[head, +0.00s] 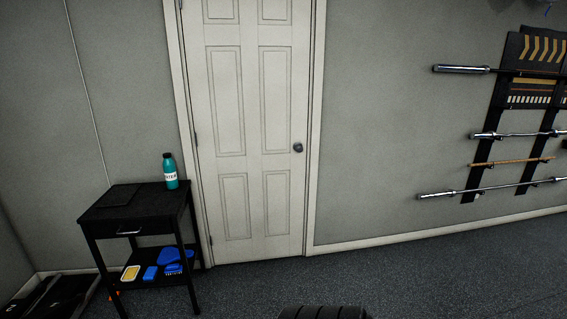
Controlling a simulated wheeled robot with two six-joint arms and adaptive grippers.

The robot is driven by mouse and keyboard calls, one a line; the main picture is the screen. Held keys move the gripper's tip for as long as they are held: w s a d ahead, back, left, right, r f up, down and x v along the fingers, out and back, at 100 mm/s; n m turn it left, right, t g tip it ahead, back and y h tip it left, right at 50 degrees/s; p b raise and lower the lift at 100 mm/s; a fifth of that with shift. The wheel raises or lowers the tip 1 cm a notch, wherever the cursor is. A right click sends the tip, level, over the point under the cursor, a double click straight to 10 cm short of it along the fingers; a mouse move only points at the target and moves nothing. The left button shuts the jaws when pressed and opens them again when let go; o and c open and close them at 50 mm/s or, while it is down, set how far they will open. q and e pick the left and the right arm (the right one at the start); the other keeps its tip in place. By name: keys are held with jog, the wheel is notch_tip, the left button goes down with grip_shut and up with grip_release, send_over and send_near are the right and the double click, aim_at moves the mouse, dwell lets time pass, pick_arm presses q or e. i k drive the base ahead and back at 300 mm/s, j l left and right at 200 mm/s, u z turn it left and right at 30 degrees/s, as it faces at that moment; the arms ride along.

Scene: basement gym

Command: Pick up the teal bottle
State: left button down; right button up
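The teal bottle (170,173) has a black cap and a white label with dark lettering. It stands upright on the black side table (139,207), near the back right corner of its top and close to the wall. Neither of my grippers shows in the head view.
A flat black item (119,195) lies on the table's left half. The lower shelf holds blue items (174,255) and a yellow-and-white one (131,272). A closed white door (251,170) is right of the table. Barbells (490,190) hang at right. A black ribbed object (325,312) is at the bottom edge. Dark floor between is clear.

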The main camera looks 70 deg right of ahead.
aim_at(169, 170)
jog(key=z, duration=1.55)
jog(key=i+l, duration=0.15)
jog(key=i, duration=0.3)
jog(key=i+l, duration=0.2)
jog(key=i, duration=0.3)
jog(key=i+l, duration=0.15)
jog(key=i, duration=0.3)
jog(key=i+l, duration=0.2)
jog(key=i, duration=0.3)
jog(key=i+l, duration=0.15)
jog(key=i, duration=0.3)
jog(key=i+l, duration=0.2)
jog(key=i, duration=0.3)
